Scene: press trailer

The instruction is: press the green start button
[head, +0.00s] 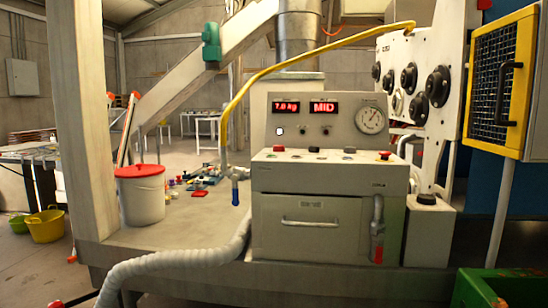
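The grey control console (330,175) stands right of the middle in the head view. Along its sloped top sit a red button (278,148), a dark button (314,149), another small dark button (349,150) and a larger red button (385,155). None of them shows clearly as green at this size, so I cannot tell which is the green start button. Neither of my grippers is in view.
Red displays (286,107) and a round gauge (371,119) sit on the upright panel behind the buttons. A pale ribbed hose (175,259) runs to the console's left. A white bucket (141,198) with a red lid stands further left. A green bin (500,288) is at lower right.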

